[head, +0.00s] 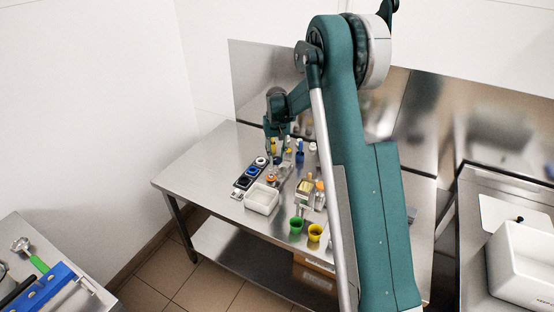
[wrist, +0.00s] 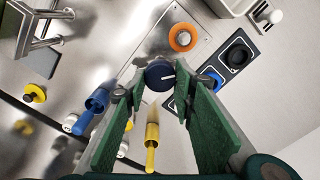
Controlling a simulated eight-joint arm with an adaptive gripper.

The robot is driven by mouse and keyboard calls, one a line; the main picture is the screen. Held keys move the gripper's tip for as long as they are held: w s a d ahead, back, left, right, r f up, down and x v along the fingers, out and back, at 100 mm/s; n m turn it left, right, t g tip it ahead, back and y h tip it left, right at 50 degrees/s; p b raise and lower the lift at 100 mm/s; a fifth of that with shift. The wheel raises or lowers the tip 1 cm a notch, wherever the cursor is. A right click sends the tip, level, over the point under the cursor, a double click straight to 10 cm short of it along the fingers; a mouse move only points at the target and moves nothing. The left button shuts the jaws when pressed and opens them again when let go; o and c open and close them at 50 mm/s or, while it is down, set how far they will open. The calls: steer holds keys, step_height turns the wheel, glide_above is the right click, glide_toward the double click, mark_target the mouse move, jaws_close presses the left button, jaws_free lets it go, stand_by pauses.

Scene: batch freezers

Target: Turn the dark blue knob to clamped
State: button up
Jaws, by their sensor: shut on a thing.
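The dark blue knob (wrist: 158,72) is a round cap with a white line on its top, which points to the right in the wrist view. My gripper (wrist: 157,88) has its green fingers on either side of the knob and is shut on it. The knob's lower part and any clamped marking are hidden or too small to read. In the head view my gripper (head: 277,148) is low over the far left part of the steel table, and I cannot make out the knob there.
An orange round part (wrist: 183,38) and a black knob (wrist: 237,55) on a dark plate are close by. Blue (wrist: 97,101) and yellow (wrist: 152,135) handled items stand near the fingers.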

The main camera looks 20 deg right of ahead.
steer(key=n+b, duration=0.1)
steer(key=n, duration=0.2)
steer(key=shift+f+n, duration=0.1)
steer(key=shift+n, duration=0.2)
steer(key=shift+a+n+b, duration=0.15)
steer(key=shift+n+b, duration=0.2)
steer(key=shift+n, duration=1.45)
steer(key=o, duration=0.9)
steer(key=shift+r, duration=6.1)
